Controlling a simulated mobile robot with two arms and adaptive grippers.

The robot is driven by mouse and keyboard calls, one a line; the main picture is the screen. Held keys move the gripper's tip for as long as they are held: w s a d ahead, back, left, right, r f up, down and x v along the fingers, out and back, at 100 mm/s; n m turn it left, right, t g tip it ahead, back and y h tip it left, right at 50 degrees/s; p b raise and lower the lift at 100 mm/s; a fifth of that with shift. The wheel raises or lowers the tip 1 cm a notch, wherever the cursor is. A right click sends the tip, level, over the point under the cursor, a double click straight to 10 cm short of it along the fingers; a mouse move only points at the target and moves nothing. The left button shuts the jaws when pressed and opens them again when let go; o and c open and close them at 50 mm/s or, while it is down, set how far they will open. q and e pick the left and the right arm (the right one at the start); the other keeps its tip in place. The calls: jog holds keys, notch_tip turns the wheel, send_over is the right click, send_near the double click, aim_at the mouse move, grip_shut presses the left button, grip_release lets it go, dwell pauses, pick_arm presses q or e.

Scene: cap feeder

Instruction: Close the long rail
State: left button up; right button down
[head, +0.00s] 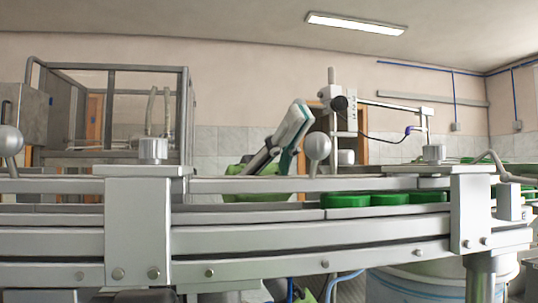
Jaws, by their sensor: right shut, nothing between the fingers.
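The long rail (378,184) is the grey bar with a round ball knob (317,147) on top, running across the view between two clamp posts. It lies level, behind the front side wall of the conveyor (320,235). Whether it is latched at its ends cannot be told, as the posts cover them. My right gripper (304,294) shows only as a small dark part below the conveyor at the bottom edge. It is shut and empty, apart from the rail and lower than it. My left gripper is not in view.
Green caps (347,200) lie on the conveyor right of the middle. Clamp posts (147,225) and (470,210) stand at left and right. A white drum (420,283) is below at right. A white and teal tilted device (290,135) rises behind the rail.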

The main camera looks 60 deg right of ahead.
dwell(0.4)
jog(key=v, duration=1.2)
